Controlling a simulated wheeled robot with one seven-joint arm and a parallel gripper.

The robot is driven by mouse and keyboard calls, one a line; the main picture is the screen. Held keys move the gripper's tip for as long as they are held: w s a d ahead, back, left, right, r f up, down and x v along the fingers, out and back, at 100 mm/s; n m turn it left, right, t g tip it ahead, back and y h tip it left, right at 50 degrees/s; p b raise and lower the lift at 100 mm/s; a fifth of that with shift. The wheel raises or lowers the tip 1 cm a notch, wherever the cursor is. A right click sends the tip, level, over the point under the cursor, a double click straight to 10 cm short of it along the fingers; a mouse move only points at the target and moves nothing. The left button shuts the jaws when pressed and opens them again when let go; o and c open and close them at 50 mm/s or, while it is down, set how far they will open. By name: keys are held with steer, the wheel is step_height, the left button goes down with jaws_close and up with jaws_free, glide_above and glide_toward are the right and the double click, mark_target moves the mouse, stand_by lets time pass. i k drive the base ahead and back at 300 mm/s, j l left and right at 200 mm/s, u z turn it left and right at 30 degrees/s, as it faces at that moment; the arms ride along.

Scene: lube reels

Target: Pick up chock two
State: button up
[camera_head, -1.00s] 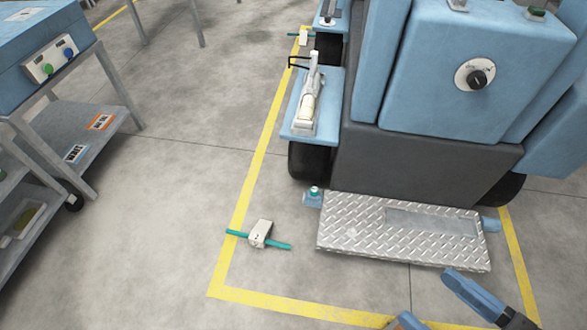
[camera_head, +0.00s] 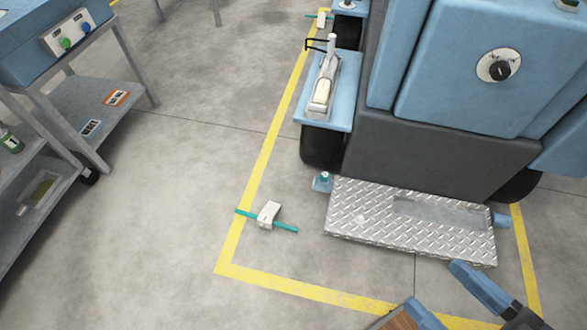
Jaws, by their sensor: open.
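Two pale wheel chocks, each with a teal rod through it, are in the head view. The nearer chock (camera_head: 268,213) lies on the floor by the left yellow line, in front of the blue machine. The farther chock (camera_head: 321,19) is at the top, near a far wheel. I cannot read a number on either, so I cannot tell which is chock two. My gripper (camera_head: 437,287) is at the lower right, open, with its blue fingers apart and nothing seen between them. It is to the right of the nearer chock, well apart from it, and partly cut off.
The blue machine (camera_head: 455,75) stands inside the yellow floor outline, with a metal tread step (camera_head: 350,217) at its front. A grey shelved cart (camera_head: 88,95) stands at the left. The floor between cart and yellow line is clear.

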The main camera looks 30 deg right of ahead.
mark_target(267, 218)
steer(key=i+j+u, duration=0.1)
steer(key=i+j, duration=0.2)
steer(key=i, duration=0.15)
steer(key=i+j, duration=0.25)
steer(key=i, duration=0.15)
steer(key=i+j+u, duration=0.15)
steer(key=i, duration=0.3)
steer(key=j, duration=0.1)
